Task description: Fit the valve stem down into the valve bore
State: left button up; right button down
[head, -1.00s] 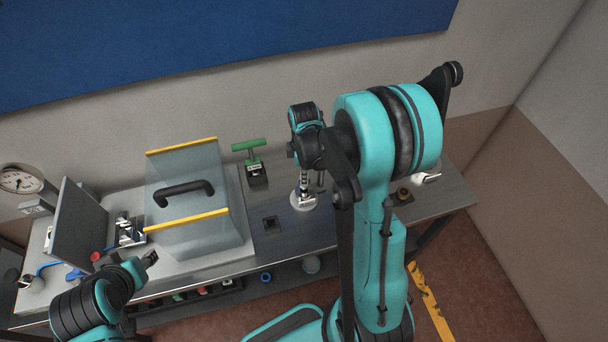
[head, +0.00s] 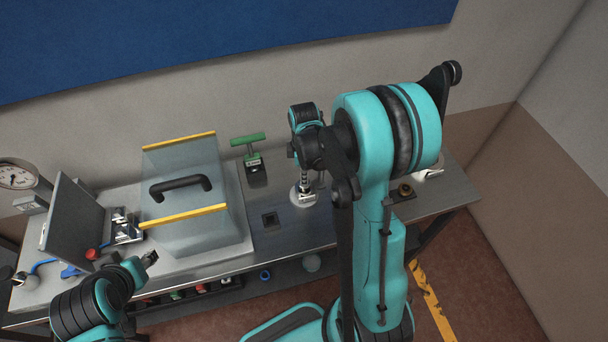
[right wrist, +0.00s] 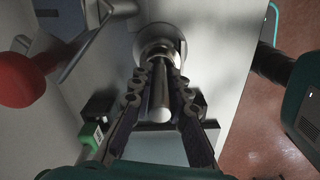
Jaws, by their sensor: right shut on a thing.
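My right gripper (head: 306,184) points down over the right half of the bench; it also shows in the right wrist view (right wrist: 160,105). Its fingers are shut on the valve stem (right wrist: 159,108), a pale metal rod with a rounded near end. Beyond the stem is a round metal flange (right wrist: 174,29), which seems to be the valve body; in the head view it is a pale disc (head: 298,200) on the bench. The bore is hidden, and I cannot tell whether the stem's far end is inside it. My left gripper (head: 150,258) is at the front left, apart from these.
A green T-handle (head: 248,138) stands behind and left of the flange. A clear hood (head: 185,225) with yellow edges fills the bench's left middle. A black square socket (head: 270,221) lies left of the flange. A red round thing (right wrist: 20,80) shows in the wrist view.

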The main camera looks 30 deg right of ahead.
jog(key=shift+f+b, duration=0.55)
jog(key=shift+f, duration=0.15)
jog(key=c, duration=1.4)
grip_release()
jog(key=shift+o, duration=0.2)
jog(key=shift+r, duration=0.15)
notch_tip(320, 180, up, 12)
jog(key=shift+f, duration=0.1)
jog(key=shift+s+a+f+b, duration=0.1)
jog(key=shift+s+a+b, duration=0.1)
jog(key=shift+a+b, duration=0.1)
jog(key=s+a+f+m+t+b, duration=0.7)
jog(key=s+a+m+b, duration=0.3)
jog(key=m, duration=0.2)
jog(key=shift+s+b, duration=0.3)
jog(key=shift+s, duration=0.05)
